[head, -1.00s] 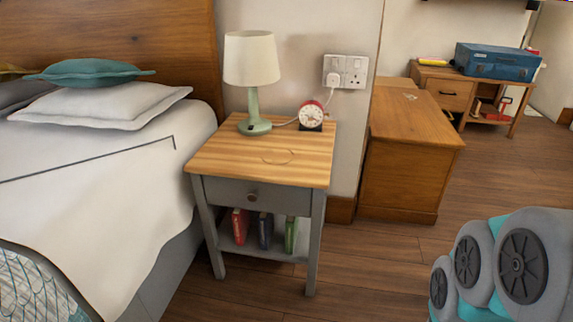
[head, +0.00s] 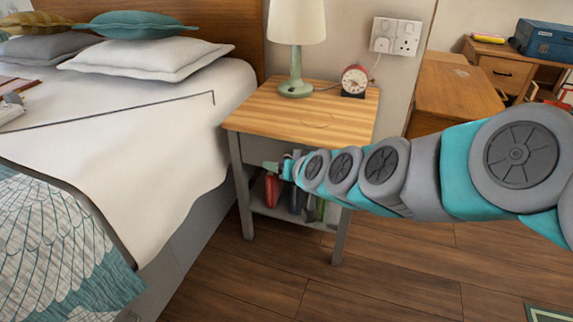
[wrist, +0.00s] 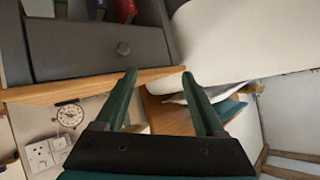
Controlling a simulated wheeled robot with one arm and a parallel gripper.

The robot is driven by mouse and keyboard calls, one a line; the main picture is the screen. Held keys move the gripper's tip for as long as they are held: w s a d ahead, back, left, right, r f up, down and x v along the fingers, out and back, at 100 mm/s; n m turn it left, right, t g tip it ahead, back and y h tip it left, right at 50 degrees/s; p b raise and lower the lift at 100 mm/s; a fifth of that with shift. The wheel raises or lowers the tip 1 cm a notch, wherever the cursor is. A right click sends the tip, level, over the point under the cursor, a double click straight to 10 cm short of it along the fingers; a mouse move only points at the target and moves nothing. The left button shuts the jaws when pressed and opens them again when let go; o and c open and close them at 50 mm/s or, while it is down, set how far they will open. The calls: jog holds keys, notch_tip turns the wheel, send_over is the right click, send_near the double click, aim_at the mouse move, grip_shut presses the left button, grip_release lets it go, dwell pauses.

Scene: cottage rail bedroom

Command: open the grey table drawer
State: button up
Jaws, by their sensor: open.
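The grey bedside table (head: 278,109) has a striped wooden top and one grey drawer (head: 254,151), which looks shut. My gripper (head: 272,167) is in front of the drawer in the head view, and my arm hides its knob and right part there. In the wrist view the scene is upside down.
A lamp (head: 296,30) and an alarm clock (head: 355,80) stand on the tabletop. Books (head: 271,190) are on the shelf below the drawer. The bed (head: 170,140) stands close on the left. Wooden floor (head: 270,270) is clear in front.

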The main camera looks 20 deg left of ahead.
jog(key=w+a+f+m+t+b, duration=0.2)
jog(key=w+a+f+t, duration=0.1)
jog(key=w+a+t, duration=0.3)
notch_tip(320, 180, down, 8)
jog(key=d+r+m+t+h+b, duration=0.1)
jog(key=m+t+h, duration=0.25)
jog(key=h, duration=0.45)
jog(key=w, duration=0.8)
jog(key=shift+w+d+f+b, duration=0.15)
jog(key=shift+f+b, duration=0.1)
jog(key=shift+b, duration=0.05)
jog(key=shift+n, duration=0.25)
grip_shut()
